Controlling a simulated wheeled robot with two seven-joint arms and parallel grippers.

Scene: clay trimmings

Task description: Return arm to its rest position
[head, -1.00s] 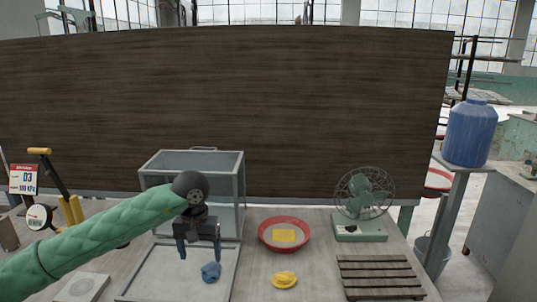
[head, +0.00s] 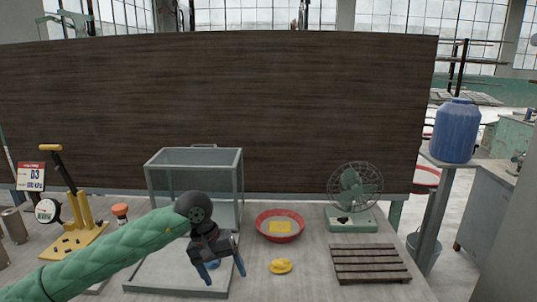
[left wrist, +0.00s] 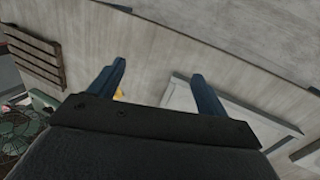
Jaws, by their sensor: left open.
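My left arm (head: 110,250) reaches in from the left in the head view. Its gripper (head: 221,275) is open and empty, tilted over the right side of a shallow grey tray (head: 150,280). A yellow lump (head: 280,266) lies on the table right of the gripper. In the left wrist view the two blue fingers (left wrist: 158,72) stand wide apart, with a bit of the yellow lump (left wrist: 118,95) behind one finger. My right gripper is not in view.
A glass-sided box (head: 194,160) stands behind the gripper. A red basin (head: 262,235) with a yellow block, a green fan (head: 352,215) and a slatted wooden rack (head: 370,263) stand to the right.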

